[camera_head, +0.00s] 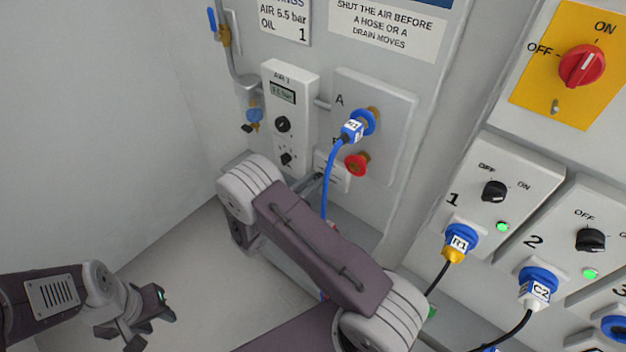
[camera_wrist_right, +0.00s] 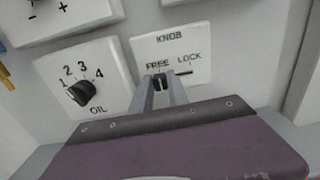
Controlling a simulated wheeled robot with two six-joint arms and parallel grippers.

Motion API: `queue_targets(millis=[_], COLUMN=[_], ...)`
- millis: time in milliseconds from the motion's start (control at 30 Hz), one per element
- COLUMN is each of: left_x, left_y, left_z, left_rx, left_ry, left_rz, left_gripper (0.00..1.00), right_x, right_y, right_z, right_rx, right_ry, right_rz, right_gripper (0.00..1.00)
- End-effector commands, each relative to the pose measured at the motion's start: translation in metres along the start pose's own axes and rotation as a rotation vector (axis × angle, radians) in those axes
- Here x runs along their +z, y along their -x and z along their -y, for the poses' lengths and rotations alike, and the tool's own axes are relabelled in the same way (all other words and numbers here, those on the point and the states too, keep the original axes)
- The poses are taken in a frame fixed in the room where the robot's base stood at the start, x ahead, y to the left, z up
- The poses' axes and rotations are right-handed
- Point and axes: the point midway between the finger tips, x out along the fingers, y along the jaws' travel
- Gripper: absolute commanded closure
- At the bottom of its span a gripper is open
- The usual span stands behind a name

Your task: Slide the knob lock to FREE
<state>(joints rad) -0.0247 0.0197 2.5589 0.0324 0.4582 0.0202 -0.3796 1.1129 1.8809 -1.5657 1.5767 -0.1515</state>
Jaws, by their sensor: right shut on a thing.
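The knob lock is a white plate (camera_wrist_right: 195,55) marked KNOB, FREE and LOCK in the right wrist view. Its small dark slider (camera_wrist_right: 159,82) sits under the word FREE, at the left end of the slot; the slot's right part under LOCK is bare. My right gripper (camera_wrist_right: 160,88) is shut on the slider, one finger on each side. In the head view the right arm covers most of that gripper, and part of the white plate (camera_head: 335,170) shows beyond it. My left gripper (camera_head: 150,322) is open and empty at the lower left, far from the plate.
An OIL dial (camera_wrist_right: 82,93) stands just left of the plate. A blue hose (camera_head: 331,185) hangs from port A close to the right arm, above a red cap (camera_head: 356,164). The floor at left is clear.

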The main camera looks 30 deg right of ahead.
Motion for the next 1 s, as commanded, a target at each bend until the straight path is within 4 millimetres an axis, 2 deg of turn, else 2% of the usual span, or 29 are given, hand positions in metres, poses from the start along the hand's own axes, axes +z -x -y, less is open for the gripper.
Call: queue_targets(millis=[33,267,300,333,367,667,767,1000], left_x=[0.000,0.001,0.001,0.001,0.001,0.001,0.001,0.001], left_y=[0.000,0.000,0.000,0.000,0.000,0.000,-0.001,-0.003], left_z=[0.000,0.000,0.000,0.000,0.000,0.000,0.000,0.000], left_rx=[0.000,0.000,0.000,0.000,0.000,0.000,0.000,0.000], left_ry=[0.000,0.000,0.000,0.000,0.000,0.000,0.000,0.000], left_rz=[0.001,0.001,0.001,0.001,0.001,0.001,0.001,0.001], left_gripper=[0.64,0.64,0.64,0.64,0.64,0.64,0.64,0.64], right_x=[0.000,0.000,0.000,0.000,0.000,-0.001,-0.001,-0.001], right_y=[0.001,0.001,0.001,0.001,0.001,0.003,0.016,0.069], right_z=[-0.007,-0.008,-0.008,-0.008,-0.008,-0.007,-0.007,-0.008], right_rx=[0.021,0.026,0.025,0.024,0.024,0.021,0.024,0.027], right_ry=[-0.006,-0.009,-0.009,-0.008,-0.008,-0.005,-0.005,-0.006], right_rz=[-0.003,-0.004,-0.004,-0.004,-0.004,-0.005,-0.004,-0.005], right_gripper=[1.00,1.00,0.69,0.61,0.58,0.58,0.58,0.58])
